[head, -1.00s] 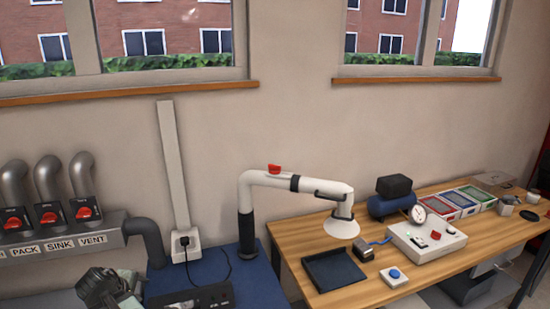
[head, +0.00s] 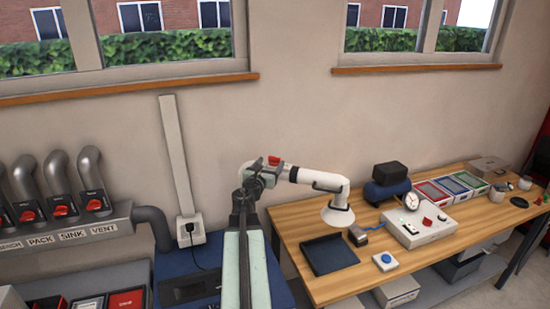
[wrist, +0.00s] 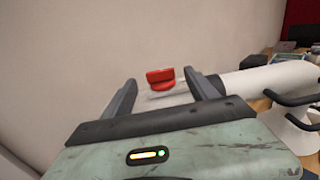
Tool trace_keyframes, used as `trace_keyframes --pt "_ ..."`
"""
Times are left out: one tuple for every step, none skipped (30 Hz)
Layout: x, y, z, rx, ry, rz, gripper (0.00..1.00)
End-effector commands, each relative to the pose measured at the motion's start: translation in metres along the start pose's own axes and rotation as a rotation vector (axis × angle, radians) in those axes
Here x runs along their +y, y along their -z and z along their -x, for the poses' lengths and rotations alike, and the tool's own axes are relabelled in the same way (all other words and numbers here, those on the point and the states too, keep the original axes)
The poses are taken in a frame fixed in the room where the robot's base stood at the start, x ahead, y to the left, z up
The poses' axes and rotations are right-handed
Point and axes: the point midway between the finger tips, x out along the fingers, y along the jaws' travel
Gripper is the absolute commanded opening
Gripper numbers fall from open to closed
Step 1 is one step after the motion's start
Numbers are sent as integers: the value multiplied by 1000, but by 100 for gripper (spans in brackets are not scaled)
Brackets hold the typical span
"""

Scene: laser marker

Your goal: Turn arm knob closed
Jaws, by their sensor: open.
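The red arm knob (head: 274,160) sits on top of the white extraction arm (head: 322,180). In the wrist view the knob (wrist: 160,79) shows between my two dark fingers, with its raised grip bar running across the picture. My gripper (head: 270,170) is beside the knob in the head view and partly covers the white arm's elbow. The wrist view shows my gripper (wrist: 160,76) open, with a gap on each side of the knob. I see no finger touching it. The white arm's hood (head: 338,216) hangs over the bench.
A wooden bench (head: 400,228) at right holds a black tray (head: 328,254), a blue button box (head: 385,261) and a white control box (head: 420,226). Red duct levers (head: 61,210) are at left. The wall is close behind the white arm.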

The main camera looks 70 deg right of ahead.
Motion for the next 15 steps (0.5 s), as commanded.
trace_keyframes --pt "1 0 -13 0 1 -1 67" --pt "2 0 -19 0 1 -1 67" --pt "2 0 -27 0 0 -1 67" --pt "2 0 -33 0 0 -1 67" --pt "2 0 -38 0 1 -2 67" --pt "1 0 -44 0 1 -2 67" --pt "1 0 -48 0 1 -2 67" --pt "1 0 -51 0 1 -2 67" --pt "1 0 -53 1 1 -2 67" --pt "0 0 -54 1 0 -2 67" --pt "0 0 -54 1 0 -2 67" --pt "0 0 -54 1 0 -2 67" --pt "0 0 -54 1 0 -3 67" --pt "0 0 -53 1 0 -3 67" --pt "0 0 -53 1 0 -3 67"
